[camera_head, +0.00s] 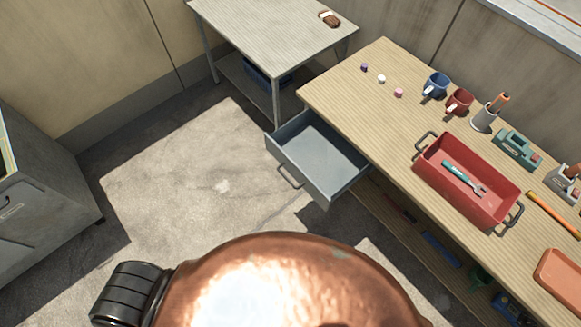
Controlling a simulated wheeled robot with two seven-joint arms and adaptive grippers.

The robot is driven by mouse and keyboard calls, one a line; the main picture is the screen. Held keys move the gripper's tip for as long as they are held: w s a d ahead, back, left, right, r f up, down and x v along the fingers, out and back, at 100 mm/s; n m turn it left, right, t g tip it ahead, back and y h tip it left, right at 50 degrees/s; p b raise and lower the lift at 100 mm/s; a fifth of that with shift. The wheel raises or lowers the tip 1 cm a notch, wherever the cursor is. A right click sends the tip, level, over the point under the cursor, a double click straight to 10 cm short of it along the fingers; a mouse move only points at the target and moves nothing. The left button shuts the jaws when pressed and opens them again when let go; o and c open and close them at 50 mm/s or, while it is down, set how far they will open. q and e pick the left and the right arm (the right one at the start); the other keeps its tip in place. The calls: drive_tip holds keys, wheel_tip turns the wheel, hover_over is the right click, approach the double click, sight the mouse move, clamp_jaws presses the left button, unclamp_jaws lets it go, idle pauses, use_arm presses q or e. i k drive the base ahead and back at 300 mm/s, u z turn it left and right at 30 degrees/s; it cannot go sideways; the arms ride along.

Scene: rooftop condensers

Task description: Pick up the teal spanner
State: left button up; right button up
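The teal spanner (465,179) has a teal handle and a metal open jaw. It lies in a red tray (440,185) with two dark handles, on the wooden workbench at the right. The jaw end points to the lower right in the picture. Neither of my grippers is in view. A copper-coloured rounded part of my own body fills the bottom middle of the picture.
An open, empty drawer (318,150) juts out at the bench's left. Floor (190,185) left of it is clear.

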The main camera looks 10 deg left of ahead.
sight(456, 172)
drive_tip(key=z, duration=0.8)
drive_tip(key=k, duration=0.4)
drive_tip(key=z, duration=0.45)
drive_tip(key=i, duration=0.4)
drive_tip(key=u, duration=0.05)
